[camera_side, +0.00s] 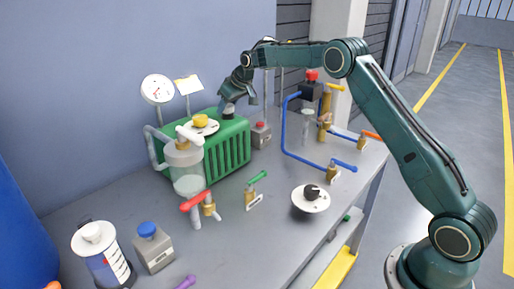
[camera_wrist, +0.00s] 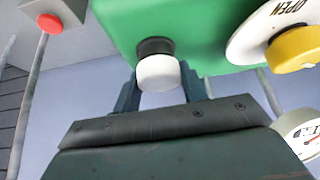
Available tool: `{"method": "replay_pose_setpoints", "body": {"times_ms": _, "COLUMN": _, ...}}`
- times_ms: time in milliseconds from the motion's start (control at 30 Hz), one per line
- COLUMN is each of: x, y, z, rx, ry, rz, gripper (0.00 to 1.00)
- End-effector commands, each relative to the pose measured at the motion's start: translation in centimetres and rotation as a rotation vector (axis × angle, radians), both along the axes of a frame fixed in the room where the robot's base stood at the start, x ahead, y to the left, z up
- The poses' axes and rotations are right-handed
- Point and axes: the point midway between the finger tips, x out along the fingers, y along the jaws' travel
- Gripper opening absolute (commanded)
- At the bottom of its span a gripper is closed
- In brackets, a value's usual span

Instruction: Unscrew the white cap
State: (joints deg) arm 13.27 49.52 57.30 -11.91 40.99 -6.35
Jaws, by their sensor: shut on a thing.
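The white cap (camera_wrist: 158,74) sits on a short black neck (camera_wrist: 155,46) on the green tank (camera_wrist: 195,25). In the side view the cap (camera_side: 228,109) shows small at the tank's far top end, and the ribbed green tank (camera_side: 228,150) stands at the back of the bench. My gripper (camera_side: 238,97) reaches down over that end. In the wrist view my gripper (camera_wrist: 161,80) has one finger on each side of the white cap and is shut on it. The exact finger contact is partly hidden by the gripper body.
A yellow knob (camera_side: 200,120) on a white OPEN dial is close to the cap. A grey box with a red button (camera_side: 261,131) stands beside the tank. Gauges (camera_side: 157,90), a clear cylinder (camera_side: 187,170) and blue pipes (camera_side: 286,130) surround it. The front bench is partly clear.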

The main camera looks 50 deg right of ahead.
Motion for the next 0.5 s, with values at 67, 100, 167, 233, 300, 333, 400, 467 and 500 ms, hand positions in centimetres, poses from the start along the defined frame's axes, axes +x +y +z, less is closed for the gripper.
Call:
{"method": "replay_pose_setpoints", "body": {"times_ms": 67, "x": -0.02, "y": -0.20, "z": -0.02, "rx": 0.000, "ry": -0.001, "rz": 0.046, "gripper": 0.20}}
{"method": "replay_pose_setpoints", "body": {"times_ms": 100, "x": 0.01, "y": -0.23, "z": -0.04, "rx": 0.000, "ry": 0.000, "rz": 0.074, "gripper": 0.20}}
{"method": "replay_pose_setpoints", "body": {"times_ms": 167, "x": 0.01, "y": -0.23, "z": -0.05, "rx": 0.001, "ry": 0.000, "rz": 0.116, "gripper": 0.20}}
{"method": "replay_pose_setpoints", "body": {"times_ms": 233, "x": 0.01, "y": -0.20, "z": 0.00, "rx": -0.001, "ry": -0.001, "rz": 0.165, "gripper": 0.20}}
{"method": "replay_pose_setpoints", "body": {"times_ms": 300, "x": 0.04, "y": -0.20, "z": -0.02, "rx": 0.000, "ry": 0.000, "rz": 0.202, "gripper": 0.20}}
{"method": "replay_pose_setpoints", "body": {"times_ms": 333, "x": 0.04, "y": -0.19, "z": -0.02, "rx": 0.001, "ry": -0.001, "rz": 0.216, "gripper": 0.20}}
{"method": "replay_pose_setpoints", "body": {"times_ms": 400, "x": 0.00, "y": -0.14, "z": 0.01, "rx": -0.001, "ry": 0.000, "rz": 0.240, "gripper": 0.20}}
{"method": "replay_pose_setpoints", "body": {"times_ms": 467, "x": -0.01, "y": -0.13, "z": 0.05, "rx": -0.001, "ry": 0.000, "rz": 0.250, "gripper": 0.20}}
{"method": "replay_pose_setpoints", "body": {"times_ms": 500, "x": -0.02, "y": -0.11, "z": 0.04, "rx": -0.001, "ry": 0.000, "rz": 0.254, "gripper": 0.20}}
